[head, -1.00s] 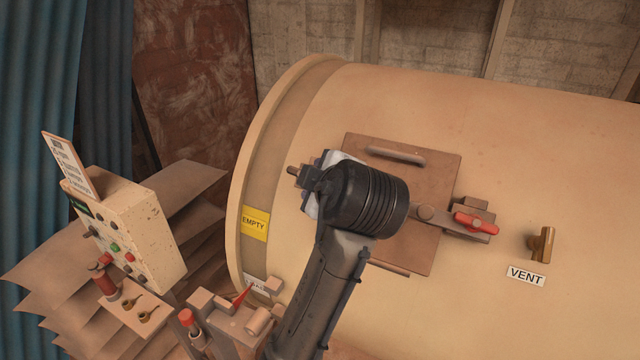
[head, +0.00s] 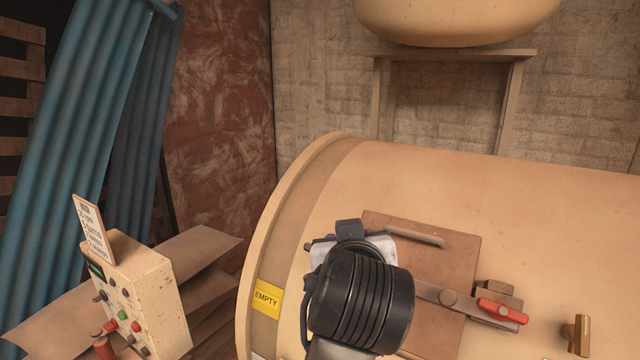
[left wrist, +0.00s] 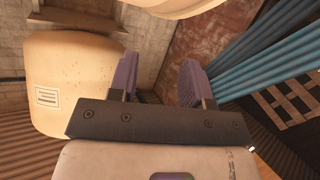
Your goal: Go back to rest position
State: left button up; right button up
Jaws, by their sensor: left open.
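My left gripper (left wrist: 157,78) shows in the left wrist view with its two purple fingers wide apart and nothing between them. In the head view, a black ribbed wrist joint of my arm stands in front of the large cream drum (head: 520,200), covering the left part of its square hatch (head: 440,335). The fingers cannot be made out there. Whether the arm touches the drum cannot be told. My right gripper is in neither view.
A control box (head: 150,285) with coloured buttons stands at the lower left. A red-handled latch (head: 502,311) and brass valve (head: 577,335) project from the drum. A cream vessel (head: 455,18) sits on a stand behind.

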pick_arm(q)
jog(key=s+a+r+m+t+h, duration=0.1)
jog(key=s+a+r+m+h, duration=0.1)
jog(key=a+r+m, duration=0.1)
jog(key=s+a+f+g+p, duration=0.15)
jog(key=s+a+f, duration=0.25)
jog(key=a+f, duration=0.6)
jog(key=s+a+f+g+p, duration=0.15)
jog(key=s+a+f, duration=0.4)
jog(key=f, duration=0.75)
jog(key=s+a+f+g+y+p, duration=0.1)
jog(key=s+a+f+g, duration=0.3)
jog(key=s+f, duration=0.8)
jog(key=s+a+f+g+y+p, duration=0.1)
jog(key=s+a+f+g+p, duration=0.2)
jog(key=s+f, duration=0.9)
jog(key=shift+s+a+f+g+y, duration=0.4)
jog(key=shift+s+g, duration=0.15)
jog(key=shift+g, duration=0.35)
